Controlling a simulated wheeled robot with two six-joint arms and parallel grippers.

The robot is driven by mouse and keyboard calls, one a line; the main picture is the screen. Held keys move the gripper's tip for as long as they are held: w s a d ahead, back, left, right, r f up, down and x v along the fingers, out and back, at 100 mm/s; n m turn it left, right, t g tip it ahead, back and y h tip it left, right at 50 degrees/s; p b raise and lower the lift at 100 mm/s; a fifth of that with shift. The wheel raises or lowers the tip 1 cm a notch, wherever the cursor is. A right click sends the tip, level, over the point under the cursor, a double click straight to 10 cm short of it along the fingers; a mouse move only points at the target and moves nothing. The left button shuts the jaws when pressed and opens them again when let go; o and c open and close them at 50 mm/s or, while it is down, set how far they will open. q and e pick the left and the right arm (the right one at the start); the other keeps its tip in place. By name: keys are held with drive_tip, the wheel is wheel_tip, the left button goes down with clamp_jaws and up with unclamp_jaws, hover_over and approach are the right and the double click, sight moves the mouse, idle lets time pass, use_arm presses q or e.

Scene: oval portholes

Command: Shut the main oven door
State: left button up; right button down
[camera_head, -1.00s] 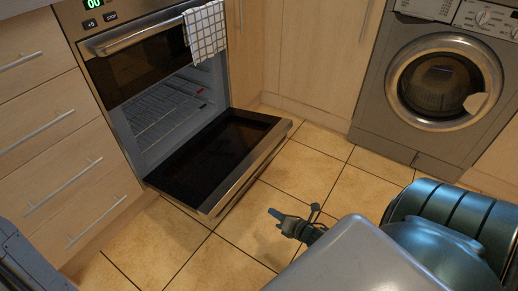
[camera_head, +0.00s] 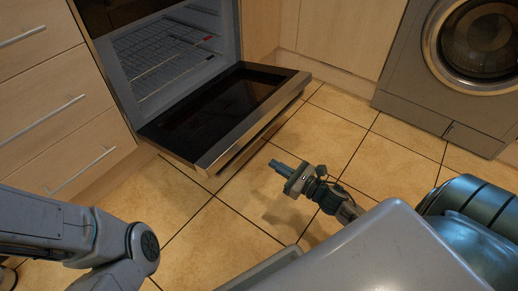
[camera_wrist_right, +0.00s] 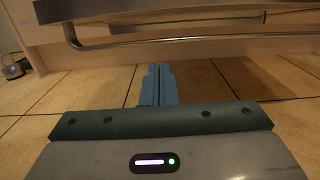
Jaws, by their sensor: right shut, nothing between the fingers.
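The main oven door (camera_head: 222,108) is folded down open, its dark inner glass facing up and its metal front edge toward me. In the right wrist view the door's edge (camera_wrist_right: 150,20) and its handle bar (camera_wrist_right: 190,41) run across the top. My right gripper (camera_head: 275,166) is shut and empty, in front of the door over the tiles, with a gap between them. Its fingers (camera_wrist_right: 158,70) point toward the door, with the handle higher in the picture. My left arm (camera_head: 95,245) shows at lower left; its gripper is out of view.
The oven cavity (camera_head: 165,55) with a wire rack is exposed behind the door. Wooden drawers (camera_head: 55,110) stand at the left and a washing machine (camera_head: 450,60) at the right. Tiled floor (camera_head: 240,225) in front of the door is free.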

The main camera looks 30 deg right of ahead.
drive_tip(key=w+a+r+p, duration=0.1)
drive_tip(key=w+a+r, duration=0.2)
drive_tip(key=w, duration=0.4)
drive_tip(key=shift+r, duration=0.6)
